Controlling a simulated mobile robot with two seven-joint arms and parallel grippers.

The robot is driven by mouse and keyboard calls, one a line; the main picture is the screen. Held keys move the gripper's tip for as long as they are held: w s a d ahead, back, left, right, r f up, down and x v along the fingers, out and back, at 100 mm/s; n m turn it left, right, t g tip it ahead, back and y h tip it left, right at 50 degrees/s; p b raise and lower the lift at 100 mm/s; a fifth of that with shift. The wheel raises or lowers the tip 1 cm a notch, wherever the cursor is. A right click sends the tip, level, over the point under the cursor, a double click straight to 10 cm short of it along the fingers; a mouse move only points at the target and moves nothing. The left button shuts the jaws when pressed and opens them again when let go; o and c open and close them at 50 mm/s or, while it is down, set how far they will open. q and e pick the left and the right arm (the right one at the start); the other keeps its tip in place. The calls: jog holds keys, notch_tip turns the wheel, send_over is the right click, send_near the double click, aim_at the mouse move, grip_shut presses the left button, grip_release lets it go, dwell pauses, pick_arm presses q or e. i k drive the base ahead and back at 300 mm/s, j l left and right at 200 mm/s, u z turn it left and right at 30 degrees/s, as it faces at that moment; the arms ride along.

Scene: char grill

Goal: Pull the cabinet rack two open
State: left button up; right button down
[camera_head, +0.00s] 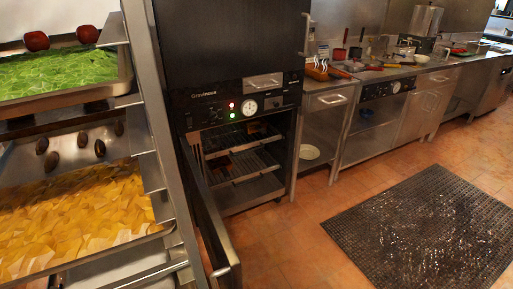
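The black cabinet (243,91) stands left of centre, with a dial, lit red and green lights and a control panel. Its door (207,215) is swung open towards me, seen nearly edge-on. Inside are wire racks: an upper rack (238,138) and a lower rack (250,168), above a metal bottom (247,193). Small brownish items seem to lie on the racks, too dark to make out. I cannot tell how far either rack is pulled out. Neither of my grippers is in view.
A metal tray trolley (160,140) fills the left side close to me, with trays of green leaves (55,72) and yellow pieces (75,215). Steel counters (400,75) run along the wall to the right. A black floor mat (420,230) lies on the tiled floor.

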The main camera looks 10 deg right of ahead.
aim_at(230, 128)
jog(key=i+l, duration=0.15)
jog(key=l, duration=0.2)
jog(key=i+l+z, duration=0.1)
jog(key=l, duration=0.3)
jog(key=i+l, duration=0.2)
jog(key=l, duration=0.15)
jog(key=i+l+z, duration=0.1)
jog(key=l, duration=0.25)
jog(key=i+l, duration=0.2)
jog(key=l, duration=0.15)
